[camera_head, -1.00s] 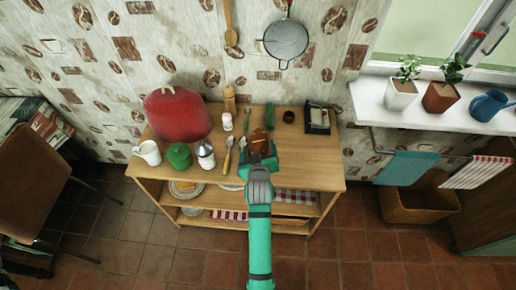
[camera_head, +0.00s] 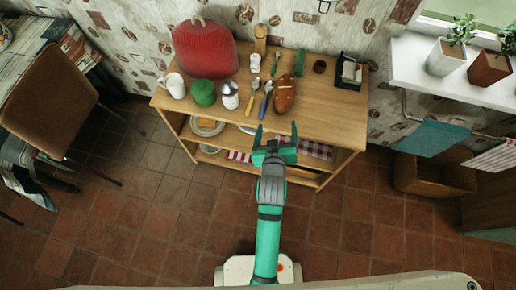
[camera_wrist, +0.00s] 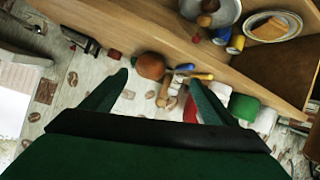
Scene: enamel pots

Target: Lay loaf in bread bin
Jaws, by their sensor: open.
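The loaf (camera_head: 285,93), brown and oval with pale score marks, lies on the wooden table top right of the cutlery. In the wrist view the loaf (camera_wrist: 151,66) shows end-on, beyond and between my fingers. My gripper (camera_head: 277,130) is open and empty, at the table's front edge, short of the loaf and apart from it. A large red rounded container (camera_head: 205,47) stands at the table's back left; it may be the bread bin, but I cannot tell for sure. In the wrist view my gripper (camera_wrist: 159,78) partly covers a red thing.
Left of the loaf are a blue-handled utensil (camera_head: 266,97), a yellow-handled one (camera_head: 250,105), a shaker (camera_head: 230,95), a green pot (camera_head: 204,92) and a white mug (camera_head: 174,86). A dark holder (camera_head: 349,73) stands right. Shelves below hold plates. The table's front right is bare.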

